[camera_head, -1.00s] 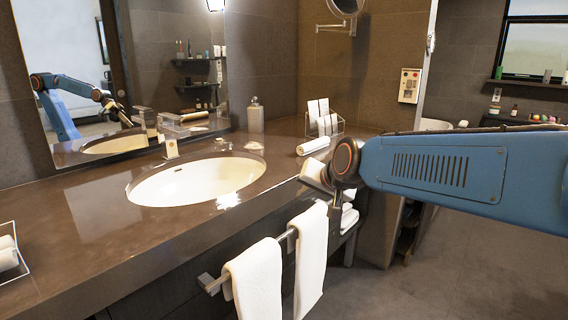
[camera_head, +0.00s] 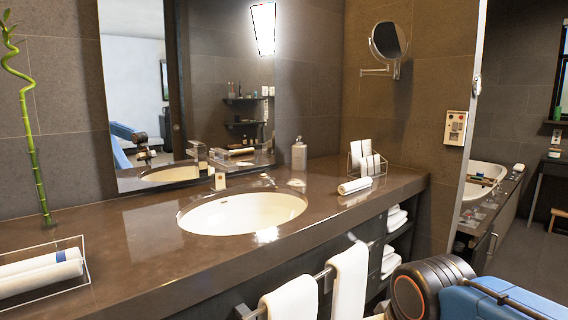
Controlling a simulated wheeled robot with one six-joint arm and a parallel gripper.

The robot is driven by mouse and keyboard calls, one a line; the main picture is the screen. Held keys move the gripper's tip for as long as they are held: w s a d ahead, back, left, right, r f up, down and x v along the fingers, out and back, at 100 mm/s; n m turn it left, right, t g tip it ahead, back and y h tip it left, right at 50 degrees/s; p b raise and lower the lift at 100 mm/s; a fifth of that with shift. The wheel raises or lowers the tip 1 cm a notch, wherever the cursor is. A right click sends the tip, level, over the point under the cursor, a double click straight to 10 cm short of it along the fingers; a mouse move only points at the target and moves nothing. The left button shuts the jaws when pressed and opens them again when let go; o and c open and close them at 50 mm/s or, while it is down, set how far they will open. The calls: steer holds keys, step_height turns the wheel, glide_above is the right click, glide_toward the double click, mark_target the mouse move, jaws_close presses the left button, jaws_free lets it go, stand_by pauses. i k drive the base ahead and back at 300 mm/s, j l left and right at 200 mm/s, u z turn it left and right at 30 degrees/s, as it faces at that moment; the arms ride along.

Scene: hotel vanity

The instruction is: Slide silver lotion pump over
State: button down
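The silver lotion pump (camera_head: 299,154) stands upright at the back of the brown counter (camera_head: 140,240), against the wall. It is right of the sink and left of the card holder. Nothing touches it. My blue arm shows at the bottom right, well in front of the counter and far from the pump. My gripper is cut off below the picture edge. The mirror (camera_head: 140,70) reflects part of my arm, too small to make out fingers.
White towels (camera_head: 349,285) hang on the front rail. A rack with rolled towels (camera_head: 40,274) sits at left.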

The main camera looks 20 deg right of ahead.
mark_target(299, 150)
steer(key=i+l+u, duration=0.1)
steer(key=l+u, duration=0.25)
steer(key=l, duration=0.3)
steer(key=l+u, duration=0.35)
steer(key=l, duration=0.3)
